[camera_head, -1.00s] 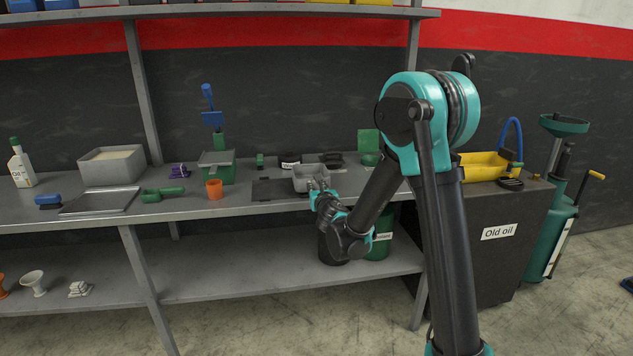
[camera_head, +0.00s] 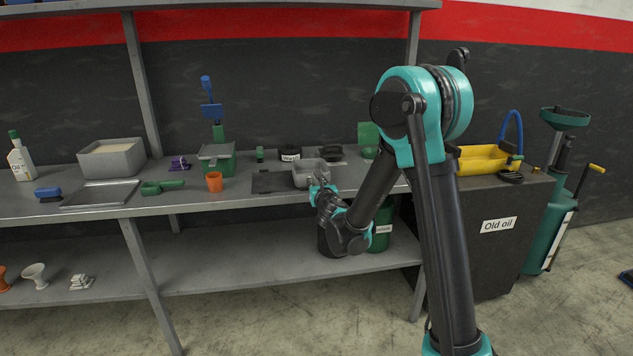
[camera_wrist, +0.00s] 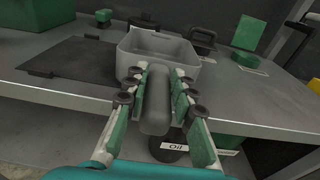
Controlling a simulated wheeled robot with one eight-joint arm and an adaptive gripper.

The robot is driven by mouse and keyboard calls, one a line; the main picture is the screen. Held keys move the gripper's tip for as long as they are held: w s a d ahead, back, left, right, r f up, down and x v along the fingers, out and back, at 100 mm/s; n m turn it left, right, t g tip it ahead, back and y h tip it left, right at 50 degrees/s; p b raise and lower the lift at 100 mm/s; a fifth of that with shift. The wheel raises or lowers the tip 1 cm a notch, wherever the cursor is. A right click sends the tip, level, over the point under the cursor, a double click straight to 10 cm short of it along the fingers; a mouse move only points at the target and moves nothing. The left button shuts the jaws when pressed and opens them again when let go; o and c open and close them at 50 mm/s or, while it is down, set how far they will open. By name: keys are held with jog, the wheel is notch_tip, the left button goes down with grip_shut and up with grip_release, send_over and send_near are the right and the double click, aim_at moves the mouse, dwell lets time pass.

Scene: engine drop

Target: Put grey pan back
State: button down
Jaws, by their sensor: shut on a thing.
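The grey pan (camera_head: 308,174) is a small open-topped box at the front edge of the bench, right of a dark flat mat. In the wrist view the grey pan (camera_wrist: 160,47) has its handle pointing toward me. My gripper (camera_head: 321,184) is at the pan's front side. In the wrist view my gripper (camera_wrist: 157,100) has its green-padded fingers on both sides of the handle and is shut on it. The pan looks upright at about bench height. I cannot tell whether its underside touches the bench.
The dark mat (camera_wrist: 73,68) lies left of the pan. An orange cup (camera_head: 214,181) and a green box (camera_head: 217,160) stand further left. Black items (camera_wrist: 202,40) sit behind the pan. Dark and green (camera_head: 380,236) containers stand on the lower shelf below.

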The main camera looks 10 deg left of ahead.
jog(key=shift+f, duration=0.15)
jog(key=c, duration=1.2)
grip_release()
jog(key=shift+s, duration=0.1)
jog(key=v, duration=1.1)
jog(key=shift+s+d, duration=0.15)
jog(key=shift+s, duration=0.2)
